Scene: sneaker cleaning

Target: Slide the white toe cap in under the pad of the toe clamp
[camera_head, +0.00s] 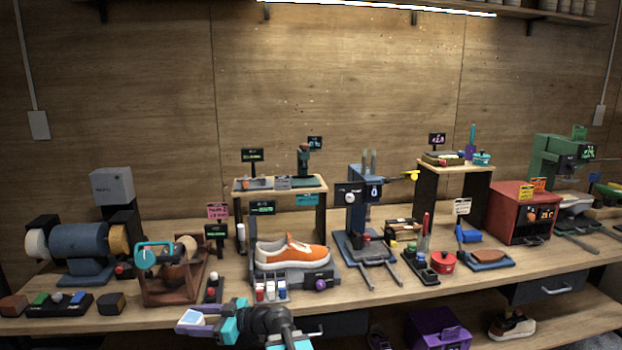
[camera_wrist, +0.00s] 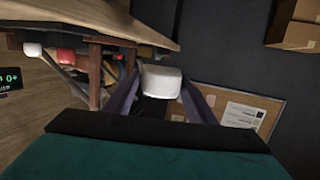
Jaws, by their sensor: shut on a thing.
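My gripper (camera_head: 200,322) is low at the table's front edge, left of centre, with its purple fingers pointing left. It is shut on the white toe cap (camera_wrist: 162,80), a rounded white piece between the two fingers in the wrist view. A dark part shows below it there. A reddish-brown frame with a teal wheel (camera_head: 150,256), which looks like the toe clamp, stands on the table behind and left of my gripper. Its brown posts (camera_wrist: 95,75) seem to show left of the toe cap in the wrist view, apart from it. I cannot make out the pad.
An orange sneaker (camera_head: 292,252) sits on a grey stand right of the frame. A small holder with a red top (camera_head: 213,288) stands between them. A blue grinder (camera_head: 80,245) is at the left, with a dark tray of coloured blocks (camera_head: 60,304) in front.

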